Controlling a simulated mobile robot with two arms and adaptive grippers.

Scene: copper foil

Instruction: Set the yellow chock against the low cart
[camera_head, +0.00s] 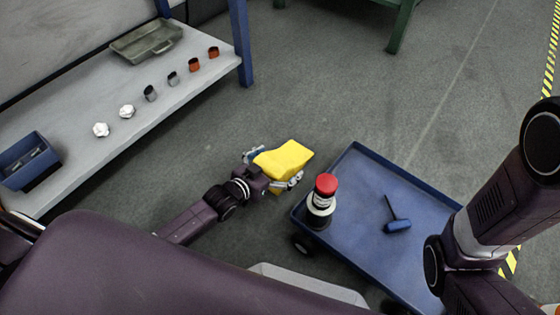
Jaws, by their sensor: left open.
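The yellow chock (286,157) is just left of the low cart, with a strip of grey floor showing between them. I cannot tell whether it rests on the floor or is slightly above it. The low cart (350,222) is blue, with a raised rim and a dark wheel (303,244) at its near left corner. My left gripper (274,168) is open, with its fingers on either side of the chock's near end. My right arm comes in at the right over the cart, but its gripper is out of the picture.
At left, a shelf (75,165) holds a tray (147,41), a blue bin (27,160) and several small parts. Open floor lies behind the chock. A green leg (402,28) stands at the back.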

